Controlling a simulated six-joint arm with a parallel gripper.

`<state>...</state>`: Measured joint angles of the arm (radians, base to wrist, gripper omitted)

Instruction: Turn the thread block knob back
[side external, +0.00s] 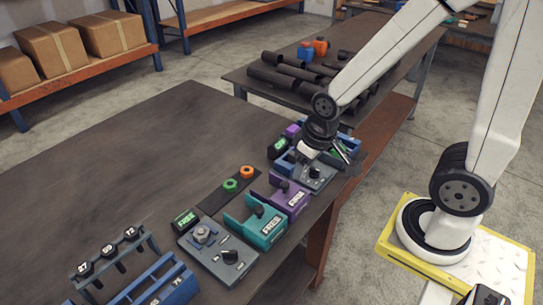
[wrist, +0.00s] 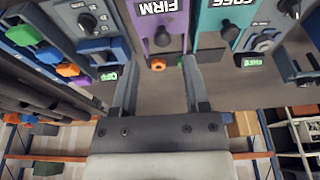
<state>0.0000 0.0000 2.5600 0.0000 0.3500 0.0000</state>
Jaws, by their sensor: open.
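Several blocks carry black knobs, and I cannot tell for certain which is the thread block. A grey block with a black knob (side external: 314,172) lies just below my gripper (side external: 341,152); its knob also shows in the wrist view (wrist: 88,21). A purple block (side external: 293,199) reads FIRM, and its black knob shows in the wrist view (wrist: 163,37). A teal block (side external: 270,232) reads FREE and has a knob (wrist: 225,35).
A dark strip (side external: 212,198) holds a green ring (side external: 230,185) and an orange ring (side external: 247,171). A grey rack (side external: 115,249) and a blue block (side external: 165,288) are at the lower left. Dark pipes (side external: 285,70) lie on the bench behind. The table's left half is clear.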

